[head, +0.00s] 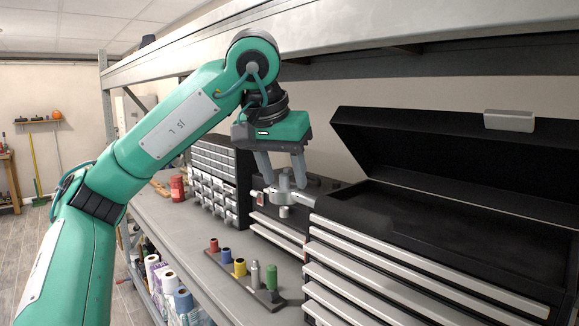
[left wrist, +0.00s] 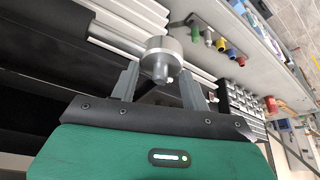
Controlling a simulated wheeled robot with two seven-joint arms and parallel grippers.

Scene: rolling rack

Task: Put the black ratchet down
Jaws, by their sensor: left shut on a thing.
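My left gripper (head: 283,180) points down in front of the shelf, left of the open black tool chest. It is shut on the ratchet, whose round silver head (head: 284,197) shows at the fingertips. A black handle (head: 352,215) seems to run right from it toward the chest's front corner, though it blends with the dark chest. My right gripper is not in view.
The tool chest (head: 420,280) has a raised lid and an empty dark top tray (head: 450,220). A rail with several coloured sockets (head: 240,268) lies on the grey shelf (head: 185,235). A small-drawer cabinet (head: 212,185) stands behind. An upper shelf beam (head: 400,30) hangs overhead.

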